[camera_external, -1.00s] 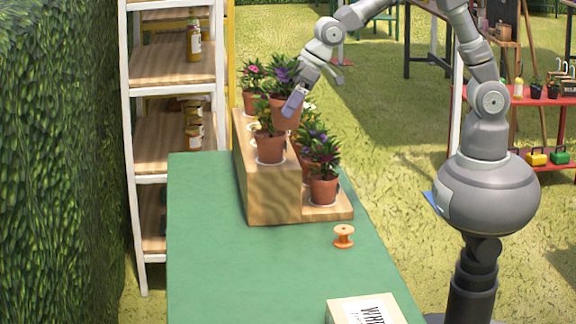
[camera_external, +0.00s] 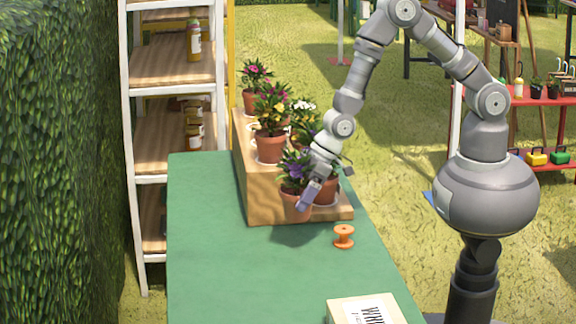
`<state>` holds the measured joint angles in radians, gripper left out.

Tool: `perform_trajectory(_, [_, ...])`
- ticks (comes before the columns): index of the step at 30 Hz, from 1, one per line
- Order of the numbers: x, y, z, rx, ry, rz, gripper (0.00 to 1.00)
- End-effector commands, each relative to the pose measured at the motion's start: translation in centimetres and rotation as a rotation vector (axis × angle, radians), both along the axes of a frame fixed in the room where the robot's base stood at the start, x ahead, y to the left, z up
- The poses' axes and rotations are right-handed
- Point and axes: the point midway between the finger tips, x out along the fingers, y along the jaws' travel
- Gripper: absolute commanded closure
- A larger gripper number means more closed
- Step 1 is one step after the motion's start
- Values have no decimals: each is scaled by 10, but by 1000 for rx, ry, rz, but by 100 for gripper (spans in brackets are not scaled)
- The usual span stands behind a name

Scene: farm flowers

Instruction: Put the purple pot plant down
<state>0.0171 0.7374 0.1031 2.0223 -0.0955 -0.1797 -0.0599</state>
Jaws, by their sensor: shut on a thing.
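The purple pot plant (camera_external: 294,172) has purple flowers, dark green leaves and a terracotta pot. My gripper (camera_external: 308,194) is shut on its pot, at the front of the wooden stepped stand (camera_external: 270,201). The plant is upright. I cannot tell whether the pot's base touches the green table (camera_external: 225,250) or hangs just above it. The pot hides part of the stand's front and of another potted plant on the low step.
Several other potted plants stand on the stand, including a pink-flowered one (camera_external: 256,88) and a yellow-and-pink one (camera_external: 270,125). An orange spool (camera_external: 344,236) lies close to the right. A box (camera_external: 365,311) is at the table's front. The left of the table is clear.

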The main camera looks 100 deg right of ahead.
Motion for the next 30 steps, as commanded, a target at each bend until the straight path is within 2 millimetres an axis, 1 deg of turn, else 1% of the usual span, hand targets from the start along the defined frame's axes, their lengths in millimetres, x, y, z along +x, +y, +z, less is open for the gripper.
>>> perform_trajectory(1, [0, 0, -12, 0, 1, 0, 52])
perform_trajectory(3, [1, 0, -23, 0, -1, 0, 52])
perform_trajectory(5, [5, 0, -29, 1, -4, 0, 52])
perform_trajectory(7, [16, 1, -33, 0, -5, -1, 52])
perform_trajectory(11, [52, 4, -38, 1, -9, -1, 52])
perform_trajectory(15, [97, 8, -43, 1, -8, -1, 52])
perform_trajectory(18, [124, 11, -46, 2, -7, -1, 52])
perform_trajectory(21, [145, 13, -47, 1, -6, -1, 52])
perform_trajectory(24, [157, 14, -46, 0, -4, -1, 52])
perform_trajectory(26, [160, 14, -46, 0, -3, -1, 52])
perform_trajectory(28, [161, 14, -51, 1, -2, -1, 52])
perform_trajectory(30, [161, 14, -60, 1, -2, -1, 52])
